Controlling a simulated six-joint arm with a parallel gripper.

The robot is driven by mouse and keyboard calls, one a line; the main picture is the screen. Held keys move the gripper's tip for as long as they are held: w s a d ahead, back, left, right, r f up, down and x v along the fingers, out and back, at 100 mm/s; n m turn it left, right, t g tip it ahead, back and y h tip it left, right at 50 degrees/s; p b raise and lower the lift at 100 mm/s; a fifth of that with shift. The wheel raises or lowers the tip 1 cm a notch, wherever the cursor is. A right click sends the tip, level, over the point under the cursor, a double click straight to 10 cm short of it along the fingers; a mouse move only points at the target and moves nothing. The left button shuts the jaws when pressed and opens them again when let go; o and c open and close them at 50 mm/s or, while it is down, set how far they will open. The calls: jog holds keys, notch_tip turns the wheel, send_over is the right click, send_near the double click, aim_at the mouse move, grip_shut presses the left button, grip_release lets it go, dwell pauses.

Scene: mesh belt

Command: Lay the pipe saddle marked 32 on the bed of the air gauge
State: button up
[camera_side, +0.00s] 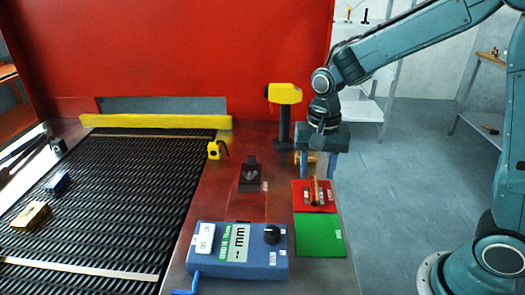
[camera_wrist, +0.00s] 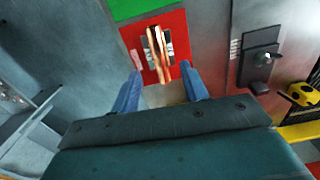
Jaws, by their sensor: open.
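A copper-coloured curved piece (camera_side: 314,190), which looks like a pipe saddle, lies on a red pad (camera_side: 300,207); it also shows in the wrist view (camera_wrist: 157,55). No 32 can be read on it. My gripper (camera_side: 318,174) is open, fingers pointing down, above and just behind the red pad. In the wrist view its fingertips (camera_wrist: 161,70) stand apart on either side of the piece's near end, holding nothing. A dark block with a pale hollow (camera_side: 250,174), perhaps the gauge bed, stands left of the pad. The blue gauge box (camera_side: 268,259) with an mm display sits in front.
A green pad (camera_side: 320,236) adjoins the red pad. A yellow-headed post (camera_side: 284,95) stands behind, left of my gripper. A tan part (camera_side: 311,158) is near my fingers.

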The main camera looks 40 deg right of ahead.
aim_at(315, 187)
jog(key=shift+f, duration=2.55)
jog(key=shift+f, duration=0.25)
jog(key=c, duration=0.7)
